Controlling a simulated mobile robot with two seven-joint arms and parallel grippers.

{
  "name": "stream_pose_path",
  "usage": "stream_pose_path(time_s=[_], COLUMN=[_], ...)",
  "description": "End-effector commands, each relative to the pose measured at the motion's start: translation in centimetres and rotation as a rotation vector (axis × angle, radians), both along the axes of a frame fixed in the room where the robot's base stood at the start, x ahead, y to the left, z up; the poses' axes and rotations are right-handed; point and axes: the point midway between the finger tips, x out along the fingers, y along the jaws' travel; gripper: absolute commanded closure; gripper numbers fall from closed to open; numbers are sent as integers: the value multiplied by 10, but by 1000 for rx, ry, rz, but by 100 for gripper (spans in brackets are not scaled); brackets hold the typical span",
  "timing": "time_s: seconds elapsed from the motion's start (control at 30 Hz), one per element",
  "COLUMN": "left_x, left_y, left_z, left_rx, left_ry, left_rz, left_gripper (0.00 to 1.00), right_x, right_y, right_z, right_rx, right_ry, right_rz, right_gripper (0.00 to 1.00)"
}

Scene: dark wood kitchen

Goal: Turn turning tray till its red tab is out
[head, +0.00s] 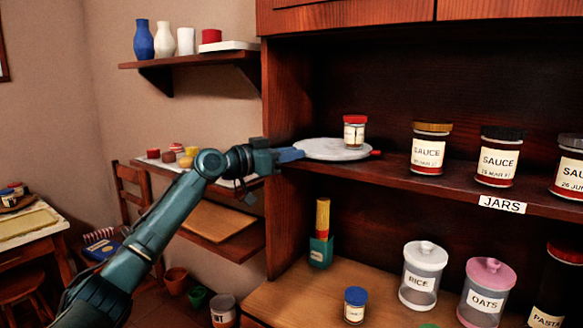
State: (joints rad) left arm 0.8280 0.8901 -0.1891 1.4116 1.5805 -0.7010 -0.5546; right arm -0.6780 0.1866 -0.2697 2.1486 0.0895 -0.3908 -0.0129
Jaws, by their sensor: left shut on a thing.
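The turning tray (325,151) is a round white disc on the upper shelf of the dark wood cabinet. A small jar (354,133) with a red lid and a pale label stands upright on it. The red tab (376,153) shows at the tray's right edge, pointing right along the shelf. My left gripper (299,154) is at the tray's left edge, shut on the tray there. The fingers hide the exact point of grip. My right gripper is not in view.
Sauce jars (428,148) stand on the same shelf to the right, above a JARS label (502,204). The cabinet's left upright (283,95) is close to my left gripper. Rice (423,275) and oats (487,290) canisters stand on the counter below.

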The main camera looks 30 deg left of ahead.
Motion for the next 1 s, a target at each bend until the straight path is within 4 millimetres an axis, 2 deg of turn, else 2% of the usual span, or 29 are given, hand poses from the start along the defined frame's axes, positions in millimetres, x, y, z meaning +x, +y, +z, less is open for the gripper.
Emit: stream_pose_path(time_s=[0.03, 0.4, 1.0], left_x=[1, 6, 8], left_y=[3, 11, 13], left_z=[-3, -1, 0], left_rx=[-5, -3, -1], left_ry=[-2, -1, 3], left_rz=[-16, -125, -155], left_gripper=[100, 100, 100], right_x=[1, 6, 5], right_y=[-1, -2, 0], right_z=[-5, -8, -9], right_rx=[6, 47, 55], right_ry=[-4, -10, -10], right_rz=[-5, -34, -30], right_gripper=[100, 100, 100])
